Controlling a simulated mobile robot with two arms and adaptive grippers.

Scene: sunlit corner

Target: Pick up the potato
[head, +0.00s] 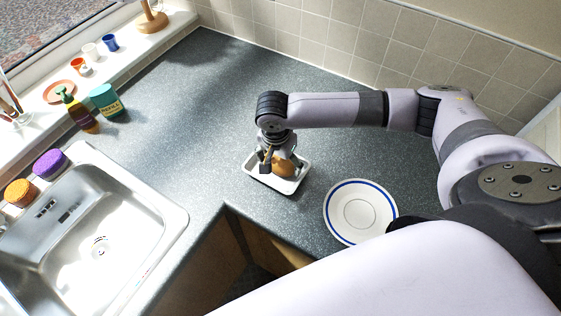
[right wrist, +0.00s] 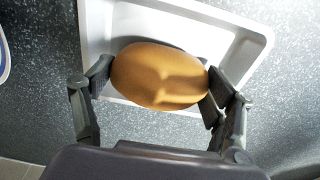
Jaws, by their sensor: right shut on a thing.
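The potato (right wrist: 158,76) is brown and oval. In the right wrist view it sits between the two fingers of my right gripper (right wrist: 158,84), which touch it at both ends. In the head view the potato (head: 284,167) shows at the white tray, partly hidden by my right gripper (head: 278,163). The tray (head: 293,186) is a small white rectangular dish on the counter, and its rim also shows in the right wrist view (right wrist: 254,47). I cannot tell whether the potato touches the tray floor. My left gripper is not in view.
A white plate with a blue ring (head: 360,211) lies right of the tray. The counter's inner corner edge is just in front of the tray. The counter behind is clear.

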